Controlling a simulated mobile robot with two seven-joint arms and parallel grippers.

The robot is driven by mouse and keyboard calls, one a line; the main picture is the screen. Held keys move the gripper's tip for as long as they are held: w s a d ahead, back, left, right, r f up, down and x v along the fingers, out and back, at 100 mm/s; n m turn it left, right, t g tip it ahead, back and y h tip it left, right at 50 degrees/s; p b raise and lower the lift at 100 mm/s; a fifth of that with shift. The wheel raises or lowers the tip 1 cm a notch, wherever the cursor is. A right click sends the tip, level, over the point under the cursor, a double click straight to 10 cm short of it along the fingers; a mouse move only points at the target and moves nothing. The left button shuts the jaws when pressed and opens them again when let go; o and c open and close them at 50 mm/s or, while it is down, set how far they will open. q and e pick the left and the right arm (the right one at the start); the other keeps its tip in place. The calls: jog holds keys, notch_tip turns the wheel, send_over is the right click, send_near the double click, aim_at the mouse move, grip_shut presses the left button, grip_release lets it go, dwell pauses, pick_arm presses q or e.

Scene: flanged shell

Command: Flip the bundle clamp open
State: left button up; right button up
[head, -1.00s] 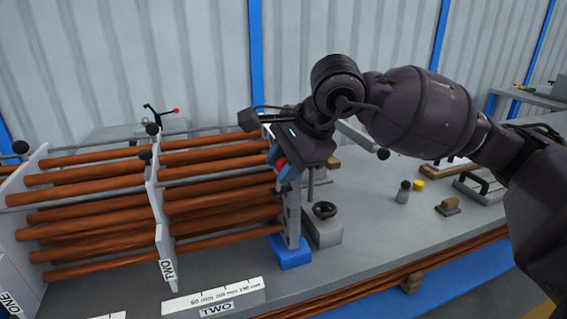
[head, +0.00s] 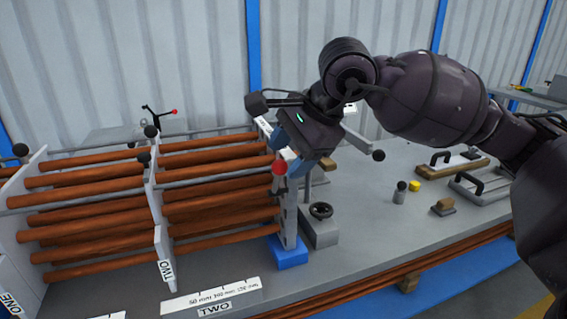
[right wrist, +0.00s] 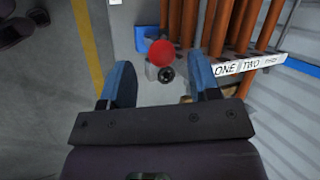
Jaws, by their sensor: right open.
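The bundle clamp shows as a red ball knob (head: 278,168) on a short grey lever, at the top of the grey post at the right end of the copper rod bundle. My right gripper (head: 283,152) is just above the knob, with its blue fingers pointing down toward it. In the right wrist view the blue fingers (right wrist: 160,72) are spread apart, and the red knob (right wrist: 161,57) appears in the gap near their tips, with nothing gripped. Whether a finger touches the knob is unclear. The clamp's lower parts are partly hidden. My left gripper is out of view.
Copper rods (head: 215,205) lie in a rack with white upright plates (head: 157,215) to the left. A blue base block (head: 288,252) and a black handwheel (head: 321,211) are by the post. Small fixtures and a yellow piece (head: 415,186) stand to the right on the grey bench.

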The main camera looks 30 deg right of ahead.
jog(key=p+v, duration=0.1)
jog(key=v, duration=0.6)
